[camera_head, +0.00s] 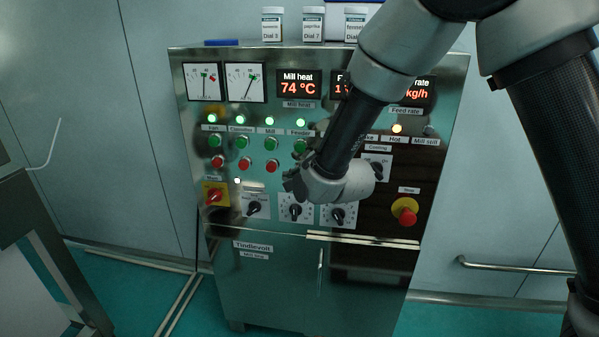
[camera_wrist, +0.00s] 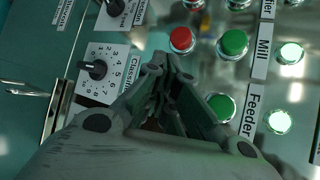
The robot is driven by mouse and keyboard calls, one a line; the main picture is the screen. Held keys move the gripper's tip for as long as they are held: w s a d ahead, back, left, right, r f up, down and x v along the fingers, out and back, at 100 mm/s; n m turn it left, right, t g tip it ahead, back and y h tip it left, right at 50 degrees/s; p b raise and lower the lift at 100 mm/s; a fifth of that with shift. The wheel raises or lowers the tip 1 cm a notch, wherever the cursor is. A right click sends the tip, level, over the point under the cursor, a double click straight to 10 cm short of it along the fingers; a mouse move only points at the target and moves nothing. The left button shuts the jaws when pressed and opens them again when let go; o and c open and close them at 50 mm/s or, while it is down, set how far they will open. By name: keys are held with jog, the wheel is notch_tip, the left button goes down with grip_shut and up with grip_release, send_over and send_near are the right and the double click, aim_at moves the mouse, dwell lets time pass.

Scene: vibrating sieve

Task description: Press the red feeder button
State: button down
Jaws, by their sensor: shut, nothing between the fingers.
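The control panel (camera_head: 190,130) has columns labelled Fan, Classifier, Mill and Feeder, each with a lit green lamp and a green button. The red feeder button shows in neither view; my gripper covers its spot below the green Feeder button (camera_head: 300,146). My gripper (camera_head: 291,182) is shut and empty in front of the Feeder column. In the wrist view its closed fingertips (camera_wrist: 160,66) lie between the red Mill button (camera_wrist: 182,40), the green Feeder button (camera_wrist: 221,106) and the Classifier dial (camera_wrist: 98,70). I cannot tell whether they touch the panel.
A red stop button (camera_head: 404,210) on yellow sits at the panel's lower right, and a red-yellow main switch (camera_head: 215,195) at lower left. Several dials lie below the buttons. The display reads Mill heat 74 °C (camera_head: 298,86). Labelled jars (camera_head: 313,25) stand on top.

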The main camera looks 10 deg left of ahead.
jog(key=shift+w, duration=0.1)
jog(key=shift+w, duration=0.3)
jog(key=shift+w, duration=0.5)
dwell(0.8)
jog(key=shift+s, duration=0.95)
jog(key=shift+s, duration=2.5)
